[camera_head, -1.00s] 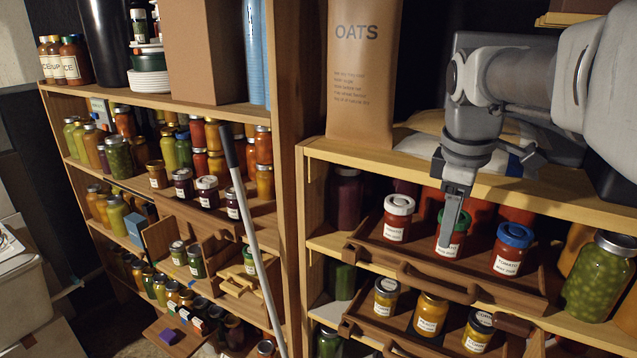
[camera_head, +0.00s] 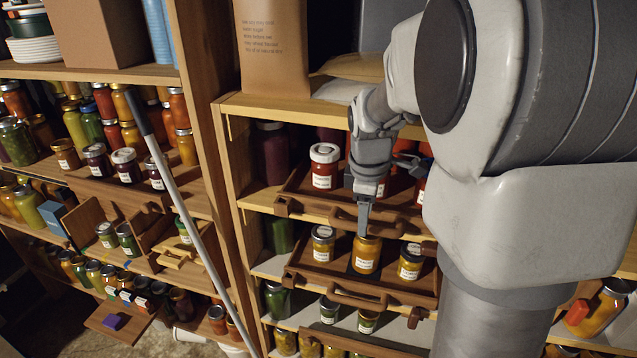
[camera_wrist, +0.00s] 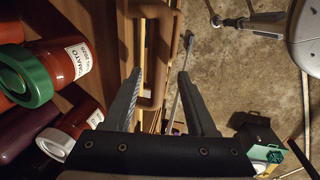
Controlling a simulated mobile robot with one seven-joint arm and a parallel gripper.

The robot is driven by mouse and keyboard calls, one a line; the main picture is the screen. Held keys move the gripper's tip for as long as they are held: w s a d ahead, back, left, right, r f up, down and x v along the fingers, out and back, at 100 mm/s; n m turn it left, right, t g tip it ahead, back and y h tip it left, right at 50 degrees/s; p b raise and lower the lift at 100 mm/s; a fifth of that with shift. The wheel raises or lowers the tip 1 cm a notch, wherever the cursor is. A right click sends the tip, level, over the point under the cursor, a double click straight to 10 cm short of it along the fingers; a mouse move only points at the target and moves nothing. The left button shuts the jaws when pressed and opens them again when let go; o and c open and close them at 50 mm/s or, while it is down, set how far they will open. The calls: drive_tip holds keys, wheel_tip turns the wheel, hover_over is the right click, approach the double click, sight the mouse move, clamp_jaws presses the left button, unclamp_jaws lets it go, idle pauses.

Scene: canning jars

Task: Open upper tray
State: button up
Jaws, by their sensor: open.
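The upper tray (camera_head: 290,200) is a brown wooden tray with red jars, on the right-hand shelf unit in the head view. A white-lidded jar (camera_head: 324,166) stands at its left end. My gripper (camera_head: 363,228) is open and points down in front of the tray's front edge, near its handle. In the wrist view the two fingers of my gripper (camera_wrist: 160,75) are apart, with the brown handle (camera_wrist: 157,55) showing between them. I cannot tell whether a finger touches it. My arm and wrist hide part of the tray.
A lower tray (camera_head: 292,272) with yellow jars and its own handle (camera_head: 355,300) sits just below. A long grey pole (camera_head: 195,240) leans in front of the left shelves. The wrist view shows a green-lidded tomato jar (camera_wrist: 28,80) and open floor (camera_wrist: 225,75).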

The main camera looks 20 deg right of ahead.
drive_tip(key=shift+w+d+f, duration=0.1)
drive_tip(key=shift+f, duration=0.5)
drive_tip(key=shift+w+d+f, duration=0.1)
drive_tip(key=shift+f, duration=0.45)
clamp_jaws()
idle(0.6)
